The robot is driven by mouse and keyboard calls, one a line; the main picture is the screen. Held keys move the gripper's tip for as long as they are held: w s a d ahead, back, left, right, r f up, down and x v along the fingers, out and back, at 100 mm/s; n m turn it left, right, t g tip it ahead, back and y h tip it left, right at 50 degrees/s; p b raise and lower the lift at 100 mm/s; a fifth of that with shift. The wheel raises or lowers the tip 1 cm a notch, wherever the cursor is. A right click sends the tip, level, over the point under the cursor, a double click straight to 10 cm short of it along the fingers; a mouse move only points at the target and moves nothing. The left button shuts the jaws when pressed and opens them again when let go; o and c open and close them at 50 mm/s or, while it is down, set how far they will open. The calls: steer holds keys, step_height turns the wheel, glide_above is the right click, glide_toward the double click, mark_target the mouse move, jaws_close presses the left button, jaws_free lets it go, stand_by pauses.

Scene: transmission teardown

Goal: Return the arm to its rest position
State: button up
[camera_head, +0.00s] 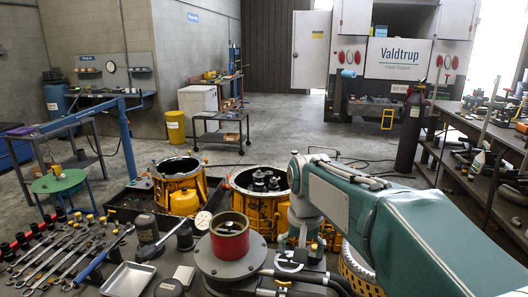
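My teal-and-white arm (400,230) reaches in from the lower right corner to a joint near the middle of the view. From that joint a paler link (300,217) bends down in front of the yellow transmission housing (258,208). The lower parts of my arm sit close behind and right of the red-ringed round part (229,238) on the bench. I cannot make out the gripper's fingers among these parts, nor whether anything is held.
Another yellow housing (180,185) stands left of centre. Wrenches (62,250), a metal tray (128,279) and a black-headed mallet (184,236) lie at the lower left. A cluttered shelf bench (478,165) stands at right. Open floor (285,130) lies beyond.

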steer(key=s+d+f+n+t, duration=0.1)
steer(key=s+d+t, duration=0.1)
steer(key=s, duration=0.8)
steer(key=s+d+t, duration=0.2)
steer(key=s+d, duration=0.3)
steer(key=s, duration=0.5)
steer(key=shift+s+d+f+n, duration=0.15)
steer(key=shift+s+f+n, duration=0.2)
steer(key=shift+f+n, duration=0.05)
